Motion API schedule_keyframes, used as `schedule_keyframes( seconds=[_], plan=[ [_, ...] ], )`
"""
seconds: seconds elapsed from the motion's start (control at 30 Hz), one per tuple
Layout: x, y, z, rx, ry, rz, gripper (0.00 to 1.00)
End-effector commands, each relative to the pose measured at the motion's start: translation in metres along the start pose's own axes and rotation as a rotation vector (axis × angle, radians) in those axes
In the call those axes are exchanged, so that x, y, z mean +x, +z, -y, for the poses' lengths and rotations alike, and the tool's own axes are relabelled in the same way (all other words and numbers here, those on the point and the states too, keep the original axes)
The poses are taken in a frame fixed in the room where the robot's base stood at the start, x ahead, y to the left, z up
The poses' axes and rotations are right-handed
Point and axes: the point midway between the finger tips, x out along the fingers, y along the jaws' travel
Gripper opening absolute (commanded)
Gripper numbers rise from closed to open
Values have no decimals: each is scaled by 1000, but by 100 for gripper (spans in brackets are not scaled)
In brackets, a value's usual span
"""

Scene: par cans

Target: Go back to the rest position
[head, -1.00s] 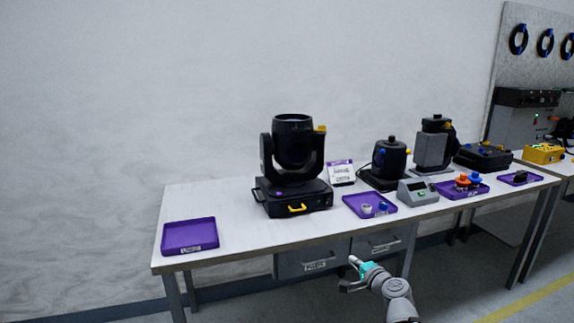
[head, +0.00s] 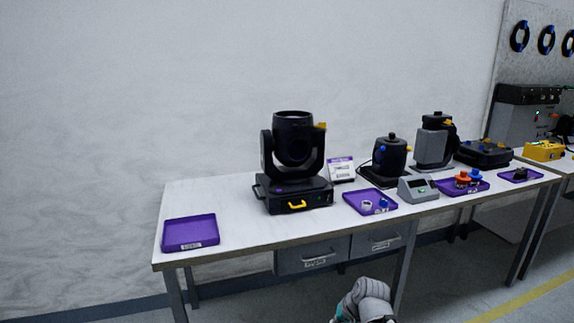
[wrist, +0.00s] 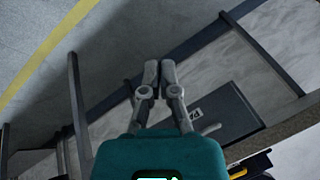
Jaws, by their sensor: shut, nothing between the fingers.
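My gripper (wrist: 159,76) shows in the wrist view with its two fingers together and nothing between them. Beyond it are the underside and legs of the workbench, a grey drawer front (wrist: 215,125) and the floor. In the head view my arm is folded low at the bottom edge, in front of the bench (head: 240,240) and below its top. The fingers are not visible there.
The bench holds an empty purple tray (head: 190,233), a black moving-head light (head: 293,165), a purple tray with small parts (head: 356,204), a grey meter box (head: 417,189) and more fixtures to the right. Open floor (head: 450,285) lies in front.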

Motion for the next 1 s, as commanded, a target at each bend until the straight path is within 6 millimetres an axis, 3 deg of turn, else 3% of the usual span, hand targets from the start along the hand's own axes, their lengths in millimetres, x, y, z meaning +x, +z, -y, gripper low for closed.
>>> schedule_keyframes(
  seconds=[0.2, 0.57, 1.0],
  plan=[
    [-1, 28, -21, -97, 175, 141, 0],
    [-12, 54, -44, -177, 370, 293, 0],
    [-52, 42, -27, -174, 362, 287, 0]
  ],
)
